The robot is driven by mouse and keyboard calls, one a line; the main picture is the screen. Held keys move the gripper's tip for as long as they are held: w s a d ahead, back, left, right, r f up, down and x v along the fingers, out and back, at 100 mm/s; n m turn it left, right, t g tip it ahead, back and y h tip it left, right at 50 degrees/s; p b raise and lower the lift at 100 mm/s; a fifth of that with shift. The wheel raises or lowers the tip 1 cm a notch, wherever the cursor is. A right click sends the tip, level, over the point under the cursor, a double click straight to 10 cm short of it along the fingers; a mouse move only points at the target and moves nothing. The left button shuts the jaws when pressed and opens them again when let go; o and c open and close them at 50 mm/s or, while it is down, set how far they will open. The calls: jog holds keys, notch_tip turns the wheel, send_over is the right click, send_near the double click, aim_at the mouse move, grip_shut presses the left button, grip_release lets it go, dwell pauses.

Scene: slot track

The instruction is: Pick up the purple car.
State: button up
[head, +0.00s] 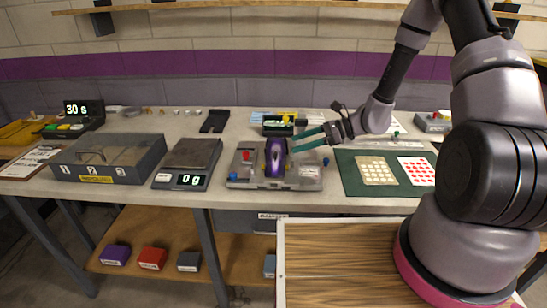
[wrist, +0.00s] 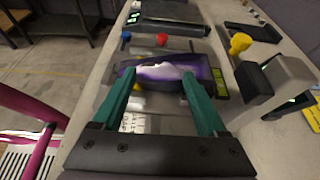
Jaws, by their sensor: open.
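The purple car (head: 275,157) sits on a grey metal fixture (head: 240,175) at the middle of the bench. In the wrist view the purple car (wrist: 165,73) lies crosswise, with a pale patch on its top. My gripper (head: 324,137) has green fingers and reaches in from the right of the car, its tips close to the car's right side. In the wrist view my gripper (wrist: 160,85) is open, with one finger on each side of the picture and the car across the tips. I cannot tell whether the fingers touch it.
The fixture carries red, blue and yellow knobs. A scale (head: 188,160) reading 0 g and a grey lidded box (head: 108,155) stand to the left. A dark device (head: 278,125) stands behind the car. A green mat (head: 350,170) with two cards lies right.

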aim_at(280, 157)
jog(key=x, duration=0.2)
jog(key=shift+a+f, duration=0.2)
jog(key=x, duration=0.3)
jog(key=shift+a+f, duration=0.1)
jog(key=shift+f, duration=0.35)
jog(key=shift+a+f, duration=0.2)
jog(key=shift+a, duration=0.4)
grip_shut()
